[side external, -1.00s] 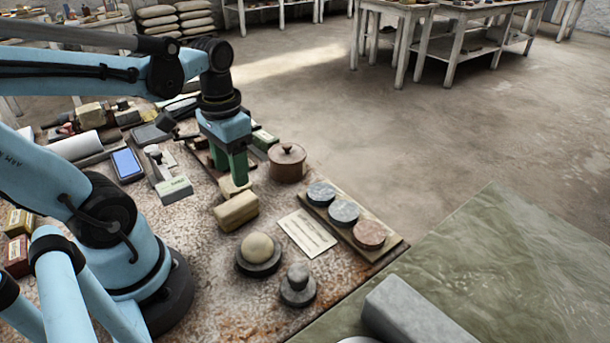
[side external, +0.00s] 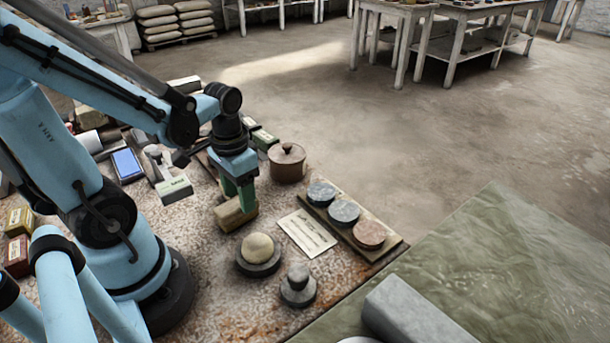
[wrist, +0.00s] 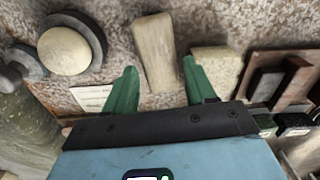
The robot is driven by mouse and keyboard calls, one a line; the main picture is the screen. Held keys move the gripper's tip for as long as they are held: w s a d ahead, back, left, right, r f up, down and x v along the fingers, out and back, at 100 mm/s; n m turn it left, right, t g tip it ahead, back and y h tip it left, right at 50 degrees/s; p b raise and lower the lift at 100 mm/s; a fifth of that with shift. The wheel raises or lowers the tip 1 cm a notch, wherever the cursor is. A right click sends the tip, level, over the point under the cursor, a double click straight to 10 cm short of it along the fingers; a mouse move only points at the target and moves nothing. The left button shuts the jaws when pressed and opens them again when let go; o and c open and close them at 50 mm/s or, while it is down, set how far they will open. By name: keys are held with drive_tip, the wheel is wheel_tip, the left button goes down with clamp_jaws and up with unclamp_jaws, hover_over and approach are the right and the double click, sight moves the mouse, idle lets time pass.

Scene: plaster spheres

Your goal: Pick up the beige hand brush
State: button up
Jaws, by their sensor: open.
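The beige hand brush (side external: 232,218) is an oblong, block-like piece lying on the speckled worktop, right below my gripper (side external: 240,202). In the wrist view the brush (wrist: 154,45) lies lengthwise between the two green fingers of my gripper (wrist: 160,66), with a gap on both sides. My gripper is open and points down over it, holding nothing. The fingers hide part of the brush in the side view, so I cannot tell how far down they reach beside it.
A second pale block (wrist: 222,62) lies close beside the right finger in the wrist view. A plaster ball on a dark round base (side external: 257,250), a printed card (side external: 306,233), a brown lidded pot (side external: 287,163) and a board with three discs (side external: 385,245) stand around.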

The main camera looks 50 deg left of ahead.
drive_tip(key=shift+f, duration=1.3)
drive_tip(key=c, duration=0.8)
drive_tip(key=shift+o, duration=0.2)
drive_tip(key=shift+r, duration=0.15)
drive_tip(key=shift+r, duration=0.95)
drive_tip(key=shift+d+r, duration=0.2)
drive_tip(key=shift+r, duration=0.4)
drive_tip(key=shift+d+r, duration=0.15)
drive_tip(key=shift+r, duration=0.4)
drive_tip(key=s+d+r, duration=0.1)
drive_tip(key=d+r, duration=0.1)
drive_tip(key=d, duration=0.1)
drive_tip(key=s+d+r, duration=0.1)
drive_tip(key=d+r, duration=0.1)
drive_tip(key=d, duration=0.2)
drive_tip(key=d+r, duration=0.2)
drive_tip(key=d, duration=0.1)
drive_tip(key=shift+s+d+r, duration=0.25)
drive_tip(key=shift+s+d, duration=0.05)
drive_tip(key=shift+s, duration=0.1)
